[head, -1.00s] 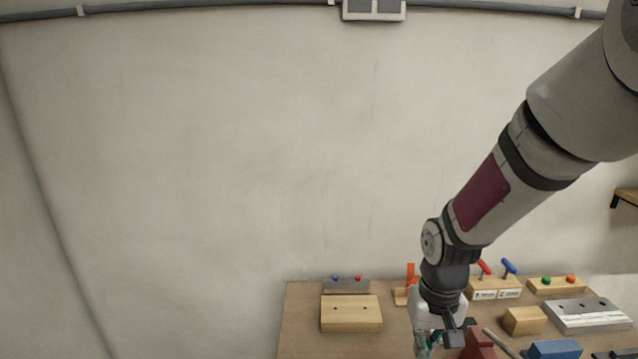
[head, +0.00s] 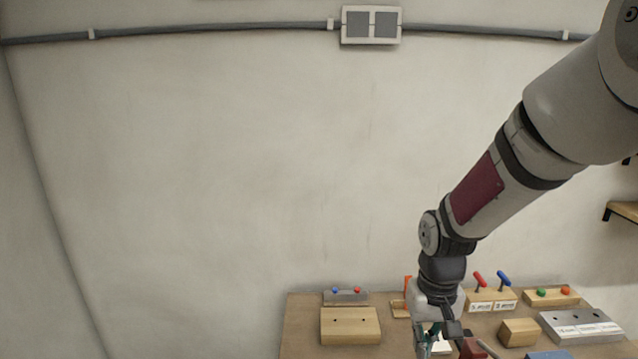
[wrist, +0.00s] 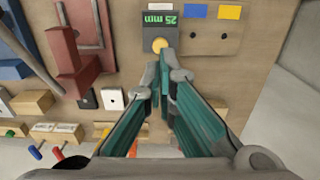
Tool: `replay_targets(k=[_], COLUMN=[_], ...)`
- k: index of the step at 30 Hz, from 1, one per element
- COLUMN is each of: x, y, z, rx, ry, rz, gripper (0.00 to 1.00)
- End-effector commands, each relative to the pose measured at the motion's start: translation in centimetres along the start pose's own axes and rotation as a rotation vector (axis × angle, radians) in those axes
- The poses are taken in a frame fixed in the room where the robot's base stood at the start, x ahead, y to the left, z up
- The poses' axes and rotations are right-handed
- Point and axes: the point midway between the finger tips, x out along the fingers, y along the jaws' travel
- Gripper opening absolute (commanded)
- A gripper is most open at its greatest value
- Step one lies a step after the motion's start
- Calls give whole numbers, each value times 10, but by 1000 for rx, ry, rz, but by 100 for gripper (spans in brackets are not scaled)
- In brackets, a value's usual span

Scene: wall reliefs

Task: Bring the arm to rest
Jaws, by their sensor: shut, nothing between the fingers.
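My arm reaches down from the upper right in the head view and ends in my gripper (head: 432,345) over the workbench (head: 300,325). The lower part of my gripper is cut off by the bottom edge there. In the wrist view my gripper (wrist: 166,75) shows two teal-lined fingers that meet at their tips. It is shut with nothing held.
A wooden block with two holes (head: 350,325) is left of my gripper. A red block (wrist: 75,65) and a white plate (wrist: 112,99) are near it in the wrist view. Red and blue levers (head: 491,280) and a grey perforated block (head: 580,327) are to the right.

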Motion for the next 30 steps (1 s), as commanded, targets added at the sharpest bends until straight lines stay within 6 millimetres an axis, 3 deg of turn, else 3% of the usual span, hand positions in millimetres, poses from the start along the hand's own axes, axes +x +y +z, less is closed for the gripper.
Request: replay_targets(k=[5, 8, 12, 18, 24, 30], x=[-34, -66, -108, -156, -188, -202], y=[2, 3, 4, 4, 2, 1], z=[9, 22, 46, 88, 132, 163], rx=[-1, -1, 0, 5, 5, 2], ry=[54, 106, 183, 292, 399, 468], rz=[18, 32, 44, 46, 28, 7], gripper=[0, 0, 0, 0, 0, 0])
